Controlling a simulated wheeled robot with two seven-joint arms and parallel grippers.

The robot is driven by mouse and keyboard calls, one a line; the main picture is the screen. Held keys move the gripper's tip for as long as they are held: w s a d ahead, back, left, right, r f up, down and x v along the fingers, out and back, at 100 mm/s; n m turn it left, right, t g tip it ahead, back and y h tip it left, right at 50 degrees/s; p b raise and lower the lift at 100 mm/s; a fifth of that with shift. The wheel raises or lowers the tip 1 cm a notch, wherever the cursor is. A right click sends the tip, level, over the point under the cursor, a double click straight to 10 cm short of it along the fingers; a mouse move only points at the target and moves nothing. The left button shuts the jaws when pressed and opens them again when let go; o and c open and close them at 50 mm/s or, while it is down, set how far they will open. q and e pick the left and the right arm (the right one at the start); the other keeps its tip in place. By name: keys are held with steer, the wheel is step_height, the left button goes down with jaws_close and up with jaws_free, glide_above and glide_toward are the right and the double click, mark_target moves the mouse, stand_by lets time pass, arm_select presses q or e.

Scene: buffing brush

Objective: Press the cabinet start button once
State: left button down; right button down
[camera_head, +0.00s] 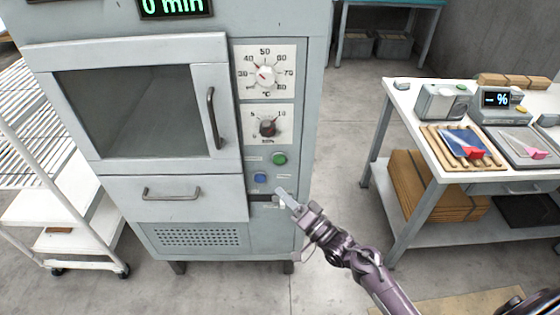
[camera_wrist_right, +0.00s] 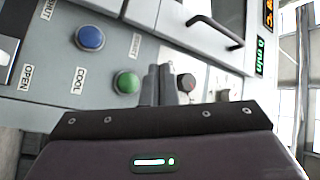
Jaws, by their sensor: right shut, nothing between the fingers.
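The grey cabinet (camera_head: 200,25) stands at the left with its door shut. On its right-hand panel are a green button (camera_head: 280,159) and, lower left of it, a blue button (camera_head: 261,179). The right wrist view also shows the green button (camera_wrist_right: 127,82) and blue button (camera_wrist_right: 90,37), with small labels around them; one reads COOL, and which label belongs to which button is unclear. My right gripper (camera_head: 281,193) is shut and empty, in front of the panel below the green button. In the wrist view its fingers (camera_wrist_right: 159,76) appear beside the green button; contact is not visible. My left gripper is out of view.
Above the buttons are a temperature dial (camera_head: 265,75) and a smaller knob (camera_head: 268,127). A green display (camera_head: 175,7) reads 0 min. A white rack (camera_head: 25,150) stands left. A white table (camera_head: 450,175) with tools stands right. Floor between is clear.

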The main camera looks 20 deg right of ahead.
steer(key=b, duration=0.5)
glide_toward(275, 160)
steer(key=w+a+r, duration=0.1)
steer(key=w+a, duration=0.2)
steer(key=a, duration=0.1)
steer(key=shift+w+d+r, duration=0.2)
steer(key=shift+w+d, duration=0.1)
steer(key=shift+w, duration=0.15)
stand_by(1.2)
steer(key=shift+w+d, duration=0.1)
steer(key=shift+w, duration=0.3)
steer(key=shift+w+d+b, duration=0.15)
steer(key=shift+w+b, duration=0.3)
steer(key=shift+b, duration=0.1)
stand_by(0.5)
stand_by(0.3)
steer(key=shift+s+a+p, duration=0.25)
steer(key=shift+s+p, duration=0.55)
steer(key=shift+s, duration=0.1)
